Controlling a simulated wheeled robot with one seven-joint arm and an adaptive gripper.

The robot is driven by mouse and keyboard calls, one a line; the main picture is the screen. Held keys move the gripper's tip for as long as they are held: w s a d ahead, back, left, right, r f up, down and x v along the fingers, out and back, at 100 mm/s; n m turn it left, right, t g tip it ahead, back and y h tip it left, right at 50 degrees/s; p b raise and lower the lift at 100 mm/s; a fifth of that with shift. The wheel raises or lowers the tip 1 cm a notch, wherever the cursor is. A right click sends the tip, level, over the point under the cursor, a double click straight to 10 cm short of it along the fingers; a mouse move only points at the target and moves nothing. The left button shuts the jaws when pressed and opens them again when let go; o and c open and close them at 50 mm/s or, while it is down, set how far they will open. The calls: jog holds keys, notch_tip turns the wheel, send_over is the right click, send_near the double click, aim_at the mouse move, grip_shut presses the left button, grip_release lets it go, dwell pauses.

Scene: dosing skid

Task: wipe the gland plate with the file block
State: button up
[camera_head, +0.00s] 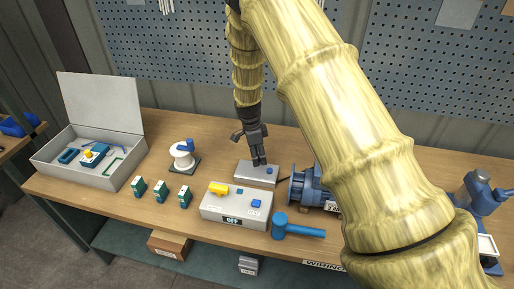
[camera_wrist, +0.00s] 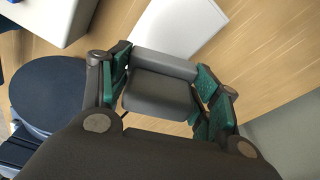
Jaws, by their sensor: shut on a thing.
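My gripper (camera_head: 259,162) points down at the middle of the bench, over a flat light grey plate (camera_head: 246,174), which I take as the gland plate. In the wrist view its green-padded fingers are shut on a dark grey block (camera_wrist: 160,92), the file block. The block is between the fingers, and the pale plate (camera_wrist: 180,25) shows beyond it. I cannot tell whether the block touches the plate. In the head view the block is mostly hidden by the fingers. A small blue spot (camera_head: 269,170) shows at the plate's right side.
A grey control box (camera_head: 234,209) marked OFF stands in front, a blue motor (camera_head: 304,186) close right. A blue mallet (camera_head: 297,228) lies near the front edge. A white spool-like part (camera_head: 182,155), several green blocks (camera_head: 161,190) and an open case (camera_head: 127,165) are left.

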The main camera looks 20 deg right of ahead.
jog(key=shift+r+p, duration=0.3)
jog(key=shift+r, duration=0.75)
jog(key=shift+a, duration=0.1)
